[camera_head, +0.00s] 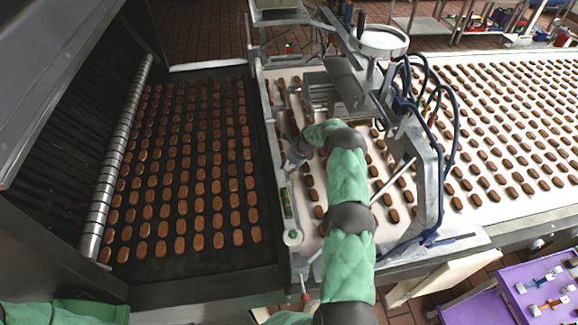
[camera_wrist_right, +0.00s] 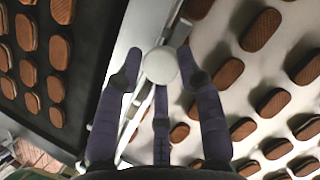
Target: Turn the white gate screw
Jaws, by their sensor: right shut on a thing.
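The white gate screw (camera_wrist_right: 160,66) shows in the right wrist view as a round white knob on the metal rail between the dark belt and the white belt. My right gripper (camera_wrist_right: 160,72) has its purple-grey fingers around it, left, right and below, and is shut on it. In the head view my green-sleeved right arm reaches up over the white belt, with the right gripper (camera_head: 291,158) at the rail. The gripper hides the held knob there. My left gripper is not in view.
The dark belt (camera_head: 262,262) at left and the white belt (camera_head: 480,210) at right carry rows of brown biscuits. Another round white knob (camera_head: 292,237) sits nearer on the rail. A metal frame (camera_head: 430,180) with blue hoses stands right of my arm. A purple tray (camera_head: 480,308) is at lower right.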

